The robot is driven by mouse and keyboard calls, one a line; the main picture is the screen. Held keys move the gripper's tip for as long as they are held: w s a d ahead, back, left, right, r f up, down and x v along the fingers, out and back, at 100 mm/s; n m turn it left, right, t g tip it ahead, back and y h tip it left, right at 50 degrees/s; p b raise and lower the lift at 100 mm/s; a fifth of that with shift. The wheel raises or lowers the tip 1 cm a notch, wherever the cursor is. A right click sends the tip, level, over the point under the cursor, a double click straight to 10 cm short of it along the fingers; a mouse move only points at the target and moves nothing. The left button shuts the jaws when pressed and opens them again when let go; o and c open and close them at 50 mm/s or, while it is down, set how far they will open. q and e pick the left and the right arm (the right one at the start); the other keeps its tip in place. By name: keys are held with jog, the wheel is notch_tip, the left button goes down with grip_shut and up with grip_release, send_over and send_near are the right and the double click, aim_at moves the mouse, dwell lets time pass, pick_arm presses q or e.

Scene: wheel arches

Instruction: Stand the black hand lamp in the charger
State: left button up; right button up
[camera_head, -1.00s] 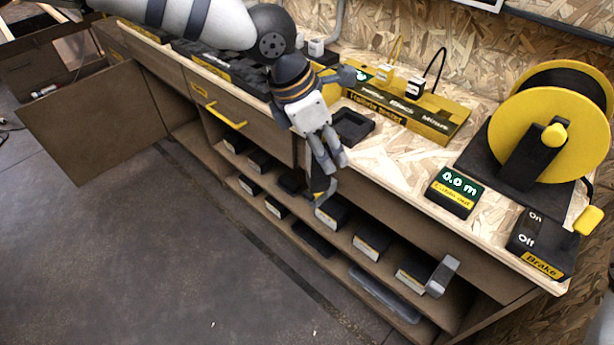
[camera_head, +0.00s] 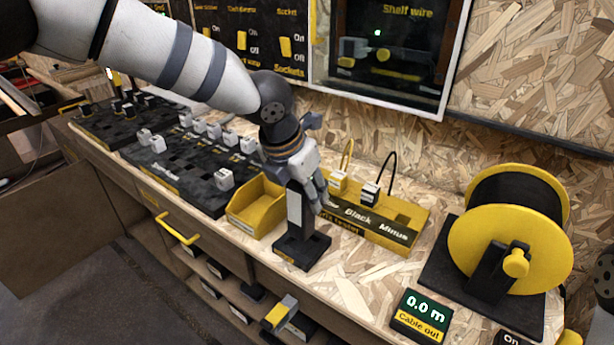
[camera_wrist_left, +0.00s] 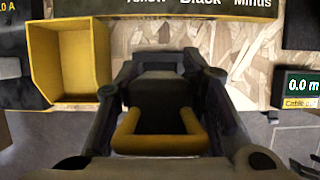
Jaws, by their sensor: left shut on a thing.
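The black hand lamp (camera_head: 294,208), dark with a pale grey front panel, stands upright over the black charger (camera_head: 312,252) at the bench's front edge. Its lower end meets or overlaps the charger; I cannot tell whether it is fully seated. My left gripper (camera_head: 319,195) is shut on the lamp from above and behind. In the left wrist view the dark lamp (camera_wrist_left: 158,95) lies between the fingers (camera_wrist_left: 163,78). A yellow hoop (camera_wrist_left: 160,145) shows below it; I cannot tell what it belongs to.
A yellow open bin (camera_head: 252,210) stands just left of the charger. The yellow tester (camera_head: 385,228) with plugs is behind it. A cable reel (camera_head: 510,240) and a cable counter (camera_head: 420,315) stand right. Bare bench lies between charger and counter. A yellow-and-grey item (camera_head: 281,313) is below the edge.

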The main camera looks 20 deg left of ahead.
pick_arm(q)
jog(key=shift+f, duration=0.4)
jog(key=shift+w+d, duration=0.1)
jog(key=shift+w, duration=0.05)
jog(key=shift+f, duration=0.2)
jog(key=shift+f, duration=0.6)
jog(key=shift+f, duration=0.15)
jog(key=shift+f, duration=0.5)
jog(key=shift+f, duration=0.1)
dwell(0.6)
jog(key=o, duration=1.4)
